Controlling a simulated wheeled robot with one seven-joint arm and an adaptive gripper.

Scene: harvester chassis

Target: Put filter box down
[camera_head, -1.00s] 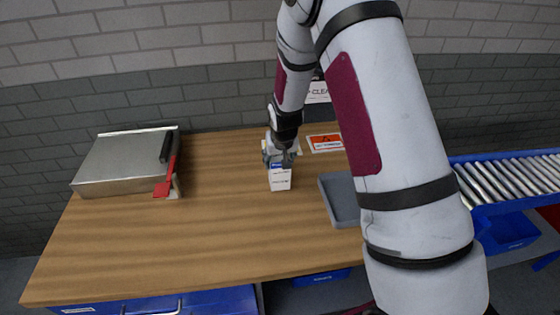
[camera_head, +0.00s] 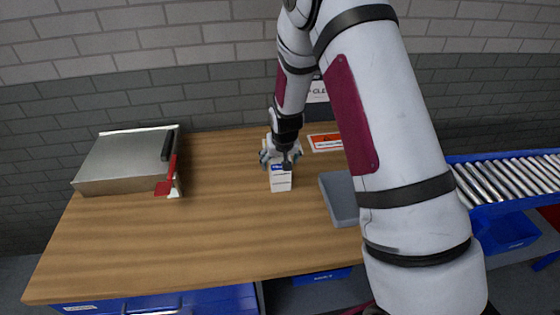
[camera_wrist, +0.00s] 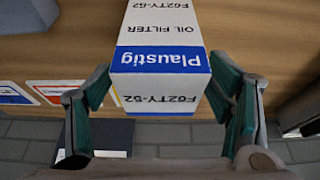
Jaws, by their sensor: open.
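The filter box (camera_head: 281,181) is a white carton with a blue band, standing on the wooden table (camera_head: 150,240) near its back middle. In the wrist view the filter box (camera_wrist: 160,55) shows "OIL FILTER" and "Plaustig" lettering, upside down. My gripper (camera_head: 281,160) is at the top of the box from above. In the wrist view my gripper (camera_wrist: 165,105) has its green-padded fingers on either side of the box's near end, spread, with a gap visible on the right. The box's underside is hidden.
A metal case (camera_head: 125,162) with a red-handled part lies at the table's back left. A grey tray (camera_head: 340,200) lies right of the box, partly behind my arm. An orange-and-white sign (camera_head: 325,142) lies behind. A roller conveyor (camera_head: 510,180) stands at the right. The table's front left is clear.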

